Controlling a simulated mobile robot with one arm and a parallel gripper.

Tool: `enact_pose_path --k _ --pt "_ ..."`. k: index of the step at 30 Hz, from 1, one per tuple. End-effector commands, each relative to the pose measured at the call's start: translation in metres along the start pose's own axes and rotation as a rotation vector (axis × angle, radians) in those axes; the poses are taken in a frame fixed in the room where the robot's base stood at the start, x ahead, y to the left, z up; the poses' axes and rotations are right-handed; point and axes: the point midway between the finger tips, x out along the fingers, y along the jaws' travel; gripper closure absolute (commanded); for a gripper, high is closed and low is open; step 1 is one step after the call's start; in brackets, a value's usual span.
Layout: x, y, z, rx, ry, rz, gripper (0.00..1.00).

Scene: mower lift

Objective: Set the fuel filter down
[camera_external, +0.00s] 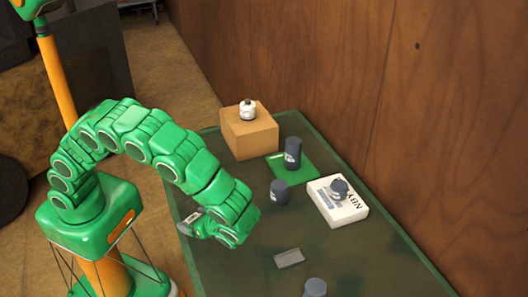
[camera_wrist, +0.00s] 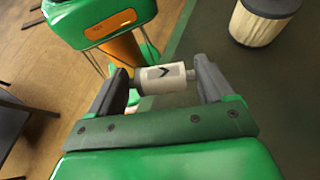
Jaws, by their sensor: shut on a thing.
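The fuel filter (camera_wrist: 158,77) is a small white cylinder with a dark arrow mark and a narrow stub at its end. In the wrist view it lies crosswise between the two fingers of my gripper (camera_wrist: 161,74), which is shut on it. In the external view my gripper (camera_external: 196,226) hangs at the left edge of the dark green table (camera_external: 230,262), pointing left. The filter is small there and partly hidden by the hand. I cannot tell its exact height over the table edge.
A cardboard box (camera_external: 250,138) bears a white part (camera_external: 247,113). A dark cylinder (camera_external: 292,154) stands on a green mat (camera_external: 307,170); another (camera_external: 279,192) stands nearer. A white box (camera_external: 338,211), a grey plate (camera_external: 289,259) and a front cylinder (camera_external: 315,288) also occupy the table.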

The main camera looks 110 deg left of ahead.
Motion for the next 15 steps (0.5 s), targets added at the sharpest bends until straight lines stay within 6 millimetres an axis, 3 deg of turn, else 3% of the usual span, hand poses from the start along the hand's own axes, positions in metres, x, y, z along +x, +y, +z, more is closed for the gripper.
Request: enact_pose_path --k 6,15 --pt "-0.003 -0.017 0.016 0.153 -0.001 -0.291 0.47" --pt "-0.015 -0.036 0.035 0.309 -0.001 -0.575 0.47"
